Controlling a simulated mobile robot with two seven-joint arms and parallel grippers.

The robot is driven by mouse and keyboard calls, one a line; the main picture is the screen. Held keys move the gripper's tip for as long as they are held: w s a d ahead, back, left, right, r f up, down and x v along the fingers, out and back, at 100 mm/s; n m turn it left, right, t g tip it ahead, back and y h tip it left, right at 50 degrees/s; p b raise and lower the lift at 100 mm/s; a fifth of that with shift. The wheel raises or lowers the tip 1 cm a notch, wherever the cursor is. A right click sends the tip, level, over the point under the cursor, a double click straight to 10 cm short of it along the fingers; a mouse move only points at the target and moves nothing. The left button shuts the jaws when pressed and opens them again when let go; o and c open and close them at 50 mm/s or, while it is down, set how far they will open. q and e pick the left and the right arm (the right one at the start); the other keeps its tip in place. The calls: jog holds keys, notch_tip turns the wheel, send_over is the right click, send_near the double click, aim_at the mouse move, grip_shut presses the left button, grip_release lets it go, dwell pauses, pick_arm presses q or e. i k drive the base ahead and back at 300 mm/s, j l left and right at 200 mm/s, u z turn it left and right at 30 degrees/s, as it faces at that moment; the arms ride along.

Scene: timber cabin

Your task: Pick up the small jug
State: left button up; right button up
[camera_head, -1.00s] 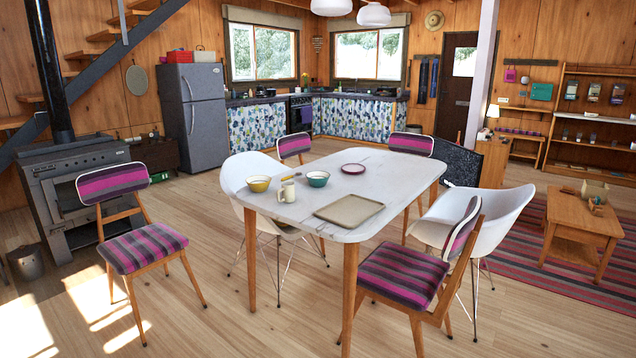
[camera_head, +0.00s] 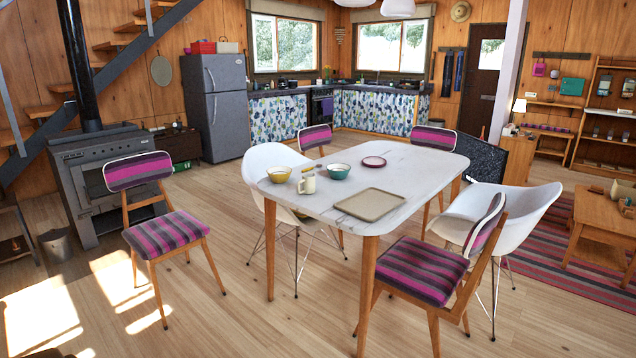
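The small jug (camera_head: 307,183) is cream-white and stands on the white table (camera_head: 403,158), near its left front edge. A yellow bowl (camera_head: 280,174) is just behind it to the left, and a teal bowl (camera_head: 337,171) is behind it to the right. Something thin lies by the jug, too small to make out. Neither of my grippers is in view.
A beige tray (camera_head: 370,204) lies at the table's front and a dark red plate (camera_head: 373,161) at its back. A striped chair (camera_head: 422,269) and white chairs (camera_head: 268,165) crowd the table. Another striped chair (camera_head: 167,233) stands left. Floor (camera_head: 215,310) at front left is clear.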

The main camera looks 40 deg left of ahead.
aim_at(308, 181)
jog(key=i+j+u, duration=0.1)
jog(key=i+j, duration=0.25)
jog(key=j, duration=0.15)
jog(key=i+j+u, duration=0.1)
jog(key=i+j, duration=0.25)
jog(key=j, duration=0.1)
